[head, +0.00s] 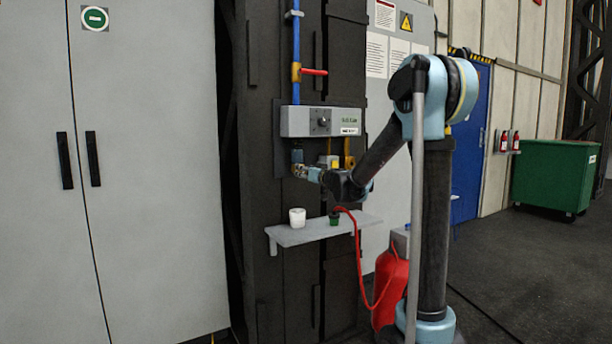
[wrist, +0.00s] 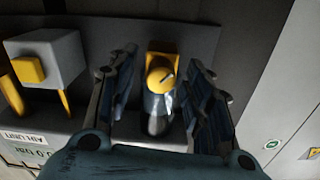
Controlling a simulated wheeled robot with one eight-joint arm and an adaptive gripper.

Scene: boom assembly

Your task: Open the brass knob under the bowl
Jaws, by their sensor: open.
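The brass knob (wrist: 160,76) shows in the wrist view as a rounded yellow piece with a dark slot or mark. A silvery bowl (wrist: 157,112) adjoins it. My gripper (wrist: 160,62) is open, with one finger on each side of the knob and visible gaps between. Whether the fingertips reach the knob's depth is hard to tell. In the head view my gripper (head: 301,171) is just below the grey air unit (head: 322,121), at its left end. There it mostly hides the knob and bowl.
A grey block with a yellow square (wrist: 28,70) is left of the knob in the wrist view. Below the gripper in the head view, a shelf (head: 285,238) carries a white cup (head: 297,217) and a small green-and-black item (head: 334,218). A red hose (head: 360,262) hangs beside it.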

